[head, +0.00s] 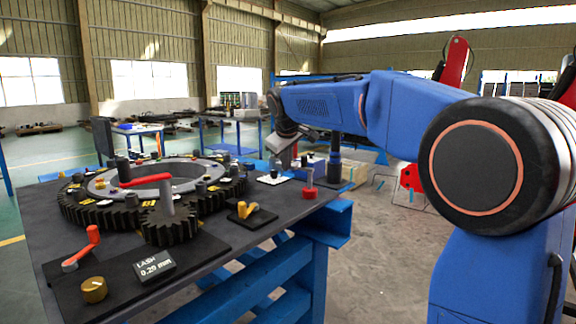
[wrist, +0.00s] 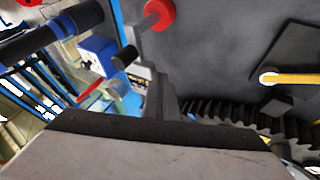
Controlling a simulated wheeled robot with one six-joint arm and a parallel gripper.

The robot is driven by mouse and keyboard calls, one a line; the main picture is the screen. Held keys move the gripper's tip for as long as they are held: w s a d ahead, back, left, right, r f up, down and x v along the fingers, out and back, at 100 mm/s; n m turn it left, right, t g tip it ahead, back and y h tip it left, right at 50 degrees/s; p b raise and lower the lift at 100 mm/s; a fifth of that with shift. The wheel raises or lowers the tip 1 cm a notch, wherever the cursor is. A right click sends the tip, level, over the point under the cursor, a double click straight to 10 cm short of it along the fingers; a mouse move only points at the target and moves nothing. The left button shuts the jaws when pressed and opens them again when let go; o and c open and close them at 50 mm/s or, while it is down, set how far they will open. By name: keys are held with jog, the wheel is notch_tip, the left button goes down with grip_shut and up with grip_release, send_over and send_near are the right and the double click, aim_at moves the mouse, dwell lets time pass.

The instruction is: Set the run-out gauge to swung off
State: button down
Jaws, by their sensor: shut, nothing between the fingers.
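I cannot tell for sure which part is the run-out gauge. One candidate is a grey post on a red round base (head: 309,190) at the table's right edge; a red disc with a grey stem (wrist: 158,15) shows at the top of the wrist view. Another is a yellow lever on a black plate (head: 246,210) in front of it; a yellow bar with a white pivot (wrist: 292,79) shows at right in the wrist view. My gripper (head: 284,156) hangs above the table's far right part, apart from both. Its shut, empty fingers (wrist: 163,98) show in the wrist view.
A large dark ring gear (head: 85,210) with a pinion (head: 168,228) and red arm (head: 146,181) fills the table's middle. An orange crank (head: 84,246), brass knob (head: 94,290) and LASH display (head: 154,266) stand at the near left. A black post (head: 335,160) stands beyond the right edge.

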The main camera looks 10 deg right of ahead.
jog(key=w+m+h, duration=0.1)
jog(key=m, duration=0.1)
jog(key=w+m+g+h, duration=0.1)
jog(key=w+d+m+h, duration=0.1)
jog(key=m, duration=0.1)
jog(key=shift+w+d+m+g, duration=0.1)
jog(key=shift+w+m+g, duration=0.2)
jog(key=shift+w, duration=0.1)
jog(key=shift+w+d, duration=0.3)
dwell(0.3)
